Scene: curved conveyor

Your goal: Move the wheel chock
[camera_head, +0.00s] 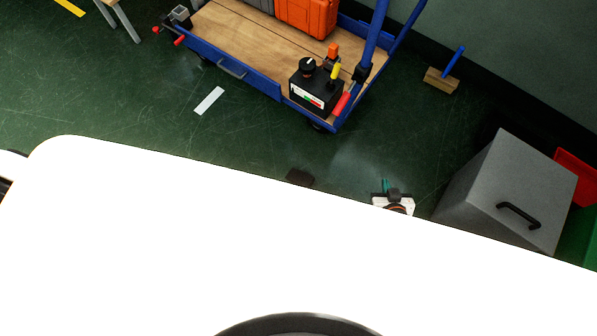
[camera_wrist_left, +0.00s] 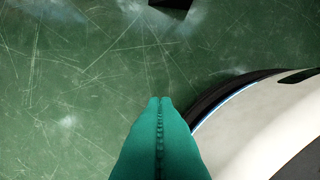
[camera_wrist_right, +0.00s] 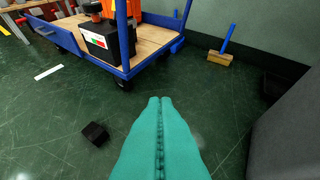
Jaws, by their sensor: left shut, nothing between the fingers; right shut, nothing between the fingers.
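A small black block, which looks like the wheel chock (camera_head: 300,177), lies on the green floor just beyond my white body. It also shows in the right wrist view (camera_wrist_right: 95,134), left of the fingers. A dark block at the top edge of the left wrist view (camera_wrist_left: 172,3) may be the same one. My right gripper (camera_head: 385,185) is shut and empty, to the right of the block and apart from it; its teal fingers fill the middle of the right wrist view (camera_wrist_right: 160,100). My left gripper (camera_wrist_left: 159,100) is shut and empty over the floor, hidden in the head view.
A blue cart (camera_head: 262,88) with a wooden deck carries an orange case (camera_head: 306,14) and a black control box (camera_head: 314,93). A grey box (camera_head: 510,185) stands at right. Floor around the black block is clear.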

